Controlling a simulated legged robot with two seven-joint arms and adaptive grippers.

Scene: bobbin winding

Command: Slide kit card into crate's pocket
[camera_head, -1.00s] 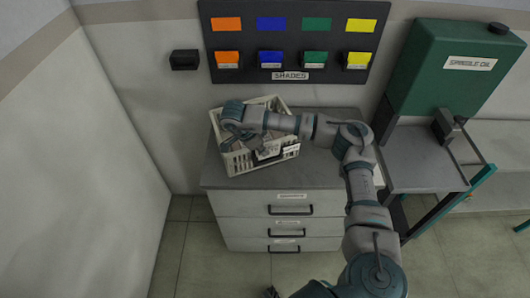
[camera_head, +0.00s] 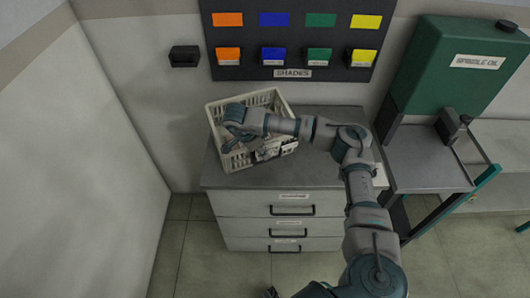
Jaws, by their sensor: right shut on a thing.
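The off-white slatted crate (camera_head: 233,163) stands on top of the grey drawer cabinet, at its left. My right arm reaches in from the right over it. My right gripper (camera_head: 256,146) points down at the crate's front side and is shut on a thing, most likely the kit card. The card is small and largely hidden by the gripper, so its edges are unclear. A dark patch with pale marks (camera_head: 275,150) shows at the crate's front wall, where the pocket seems to be. I cannot tell whether the card is inside it. My left gripper is not clearly in view.
The drawer cabinet (camera_head: 230,182) has free top to the right of the crate, under my arm. A dark shade board (camera_head: 292,60) with coloured holders hangs behind. A green spindle oil tank (camera_head: 455,75) stands at the right. A wall (camera_head: 80,150) closes the left.

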